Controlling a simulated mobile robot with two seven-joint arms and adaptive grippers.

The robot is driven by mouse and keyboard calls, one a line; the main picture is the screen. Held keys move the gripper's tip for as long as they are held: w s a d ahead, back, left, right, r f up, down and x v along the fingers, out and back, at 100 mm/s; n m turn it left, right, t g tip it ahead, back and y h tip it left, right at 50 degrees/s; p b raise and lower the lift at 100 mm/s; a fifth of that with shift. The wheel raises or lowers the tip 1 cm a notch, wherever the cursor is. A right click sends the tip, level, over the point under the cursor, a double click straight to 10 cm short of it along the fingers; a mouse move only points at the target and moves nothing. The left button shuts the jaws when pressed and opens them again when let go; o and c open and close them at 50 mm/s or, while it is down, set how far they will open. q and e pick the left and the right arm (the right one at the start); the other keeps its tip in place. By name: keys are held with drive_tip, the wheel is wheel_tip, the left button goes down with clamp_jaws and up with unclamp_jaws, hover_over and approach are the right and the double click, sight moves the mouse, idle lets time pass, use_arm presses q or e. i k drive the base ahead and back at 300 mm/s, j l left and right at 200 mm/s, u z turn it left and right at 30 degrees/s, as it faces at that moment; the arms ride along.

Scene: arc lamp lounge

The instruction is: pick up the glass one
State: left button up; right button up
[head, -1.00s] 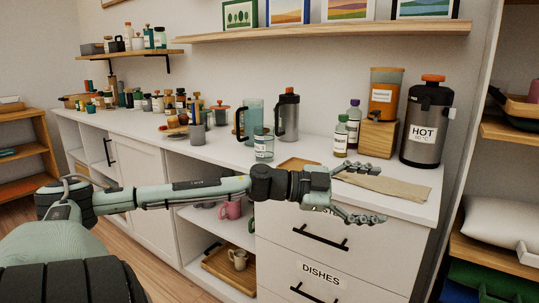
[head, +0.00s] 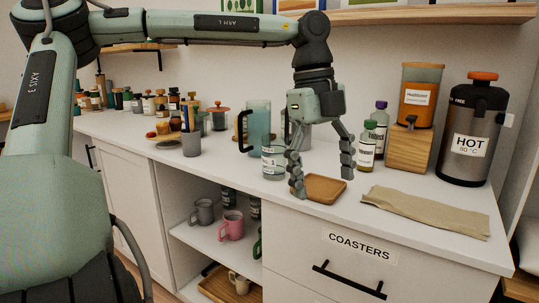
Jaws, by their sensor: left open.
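A see-through bluish pitcher (head: 258,122) with a dark handle stands upright on the white counter. A short clear glass jar (head: 273,161) with a label stands in front of it. A grey metal jug (head: 307,138) stands right of the pitcher, mostly hidden behind my gripper. My left gripper (head: 322,180) points down with its fingers spread and nothing between them. It is right of the pitcher and jar, in front of the jug and over the wooden tray. Its left finger is close to the jar in the picture; I cannot tell whether they touch. My right gripper is out of view.
A small wooden tray (head: 321,190) and a folded tan cloth (head: 425,212) lie on the counter. Labelled bottles (head: 367,146), an orange canister (head: 420,95) on a wooden block and a HOT dispenser (head: 470,130) stand to the right. A grey pen cup (head: 191,143) stands left.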

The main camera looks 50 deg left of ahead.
sight(274, 146)
drive_tip(key=i+j, duration=0.15)
drive_tip(key=j, duration=0.25)
drive_tip(key=i+j, duration=0.1)
drive_tip(key=j, duration=0.3)
drive_tip(key=i+j, duration=0.15)
drive_tip(key=j, duration=0.25)
